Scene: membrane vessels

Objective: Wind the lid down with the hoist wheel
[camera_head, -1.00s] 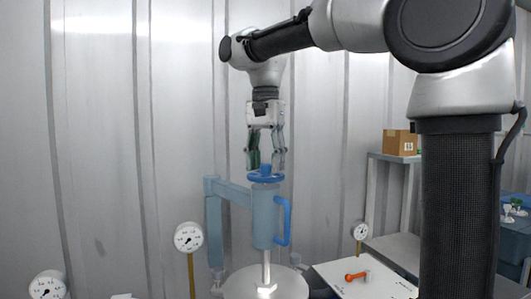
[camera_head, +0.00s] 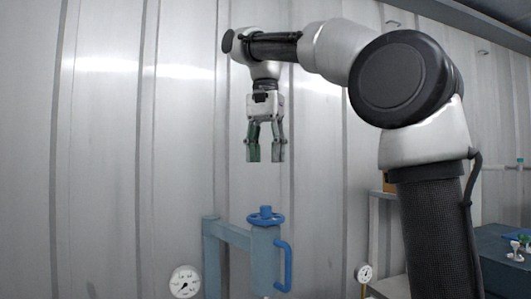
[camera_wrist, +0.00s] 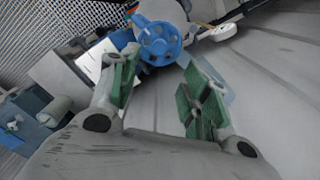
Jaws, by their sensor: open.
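The blue hoist wheel (camera_head: 265,217) sits on top of the light-blue hoist column (camera_head: 265,262), with a blue side handle (camera_head: 285,266) on its right. My gripper (camera_head: 265,156) hangs fingers down above the wheel, open and empty, with a clear gap between the fingertips and the wheel. In the wrist view, the wheel (camera_wrist: 159,43) shows beyond the open green-padded fingers (camera_wrist: 158,92), nearer the left finger. The lid is below the head view and cannot be seen there.
A dial gauge (camera_head: 184,282) stands to the left of the hoist and another gauge (camera_head: 364,273) to the right. A light-blue bracket arm (camera_head: 226,231) joins the column from the left. A corrugated metal wall (camera_head: 110,150) stands behind. A dark blue surface (camera_head: 503,258) is at far right.

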